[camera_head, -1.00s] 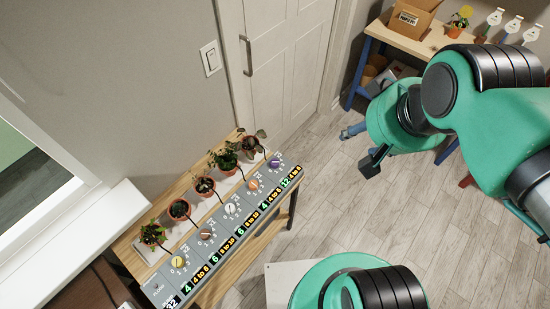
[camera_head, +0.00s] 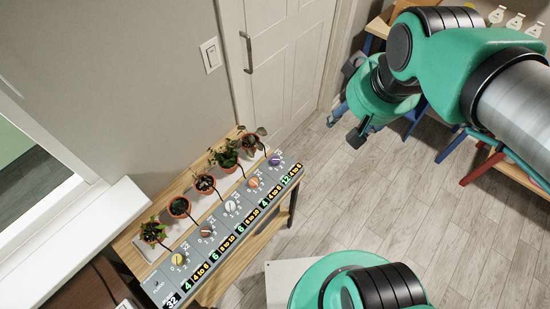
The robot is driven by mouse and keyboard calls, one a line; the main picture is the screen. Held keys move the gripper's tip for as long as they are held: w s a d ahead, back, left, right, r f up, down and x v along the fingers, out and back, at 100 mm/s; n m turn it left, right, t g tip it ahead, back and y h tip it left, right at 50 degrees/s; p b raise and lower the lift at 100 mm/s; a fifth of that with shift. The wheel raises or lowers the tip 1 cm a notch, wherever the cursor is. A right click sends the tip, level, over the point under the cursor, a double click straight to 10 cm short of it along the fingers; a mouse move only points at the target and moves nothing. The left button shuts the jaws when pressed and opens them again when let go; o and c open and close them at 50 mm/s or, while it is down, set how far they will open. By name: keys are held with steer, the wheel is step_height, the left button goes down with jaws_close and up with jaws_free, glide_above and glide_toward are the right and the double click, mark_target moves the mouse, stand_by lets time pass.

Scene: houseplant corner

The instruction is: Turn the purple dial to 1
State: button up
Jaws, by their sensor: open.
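The purple dial (camera_head: 274,161) is the farthest knob on the grey control panel (camera_head: 218,224), at the end near the door. The mark it points to is too small to read. My gripper (camera_head: 343,127) is in the air to the right of the panel, apart from the dial. Its two dark fingers are spread and empty. My green arm comes in from the upper right.
Several potted plants (camera_head: 205,184) stand in a row behind the dials on the wooden bench (camera_head: 200,290). Other knobs include an orange one (camera_head: 253,182) and a yellow one (camera_head: 179,259). A white door (camera_head: 285,60) is behind. The floor right of the bench is clear.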

steer(key=w+a+f+n+g, duration=0.2)
steer(key=w+a+f+n, duration=0.15)
steer(key=w+f, duration=0.35)
steer(key=n+g+b, duration=0.2)
steer(key=n+g, duration=0.1)
steer(key=n, duration=0.2)
glide_above(275, 160)
step_height(275, 160, down, 24)
steer(key=shift+w+f+n, duration=0.1)
steer(key=shift+n, duration=0.15)
step_height(275, 160, down, 14)
steer(key=b, duration=0.2)
steer(key=shift+b, duration=0.4)
steer(key=shift+c, duration=0.2)
steer(key=c, duration=1.1)
